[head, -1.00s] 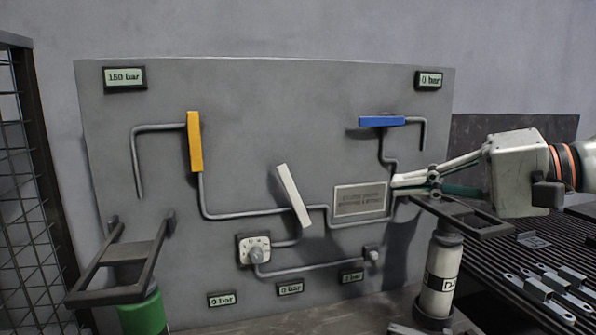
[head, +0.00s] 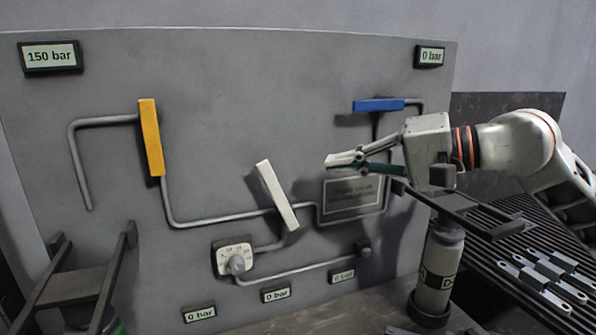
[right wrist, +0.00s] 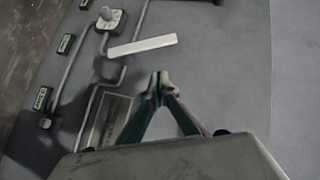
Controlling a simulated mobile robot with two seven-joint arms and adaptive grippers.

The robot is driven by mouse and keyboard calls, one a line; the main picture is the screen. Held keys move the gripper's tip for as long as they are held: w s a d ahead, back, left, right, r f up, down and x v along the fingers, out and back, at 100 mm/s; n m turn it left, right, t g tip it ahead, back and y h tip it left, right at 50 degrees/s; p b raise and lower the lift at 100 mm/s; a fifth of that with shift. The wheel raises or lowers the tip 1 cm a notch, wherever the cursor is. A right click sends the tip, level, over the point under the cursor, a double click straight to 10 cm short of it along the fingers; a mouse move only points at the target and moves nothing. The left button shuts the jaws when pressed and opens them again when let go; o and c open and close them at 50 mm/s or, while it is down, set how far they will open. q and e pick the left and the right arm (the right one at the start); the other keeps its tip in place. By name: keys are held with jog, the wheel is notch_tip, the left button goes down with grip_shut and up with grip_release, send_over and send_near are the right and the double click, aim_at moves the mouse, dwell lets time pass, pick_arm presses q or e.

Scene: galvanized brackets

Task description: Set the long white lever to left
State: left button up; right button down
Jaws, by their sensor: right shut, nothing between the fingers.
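The long white lever (head: 277,195) is mounted on the grey panel (head: 250,75), tilted with its upper end to the left and its lower end to the right. It also shows in the right wrist view (right wrist: 142,46). My right gripper (head: 330,161) is shut and empty, to the right of the lever and a little above its middle, apart from it. In the right wrist view its fingertips (right wrist: 159,76) lie near the lever, with a gap between them. My left gripper is not in view.
A yellow lever (head: 151,137) stands nearly upright at left, and a blue lever (head: 379,105) lies level above my right gripper. A dial (head: 236,258), pipes and gauge displays are on the panel. A cylinder (head: 437,270) and a slatted rack with brackets (head: 548,275) are at right.

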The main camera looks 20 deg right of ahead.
aim_at(276, 194)
pick_arm(q)
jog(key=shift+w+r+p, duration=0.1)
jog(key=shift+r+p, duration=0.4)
jog(key=shift+p, duration=0.05)
pick_arm(e)
jog(key=w+a+f, duration=0.2)
jog(key=w+a, duration=0.1)
jog(key=a, duration=0.4)
jog(key=shift+f, duration=0.4)
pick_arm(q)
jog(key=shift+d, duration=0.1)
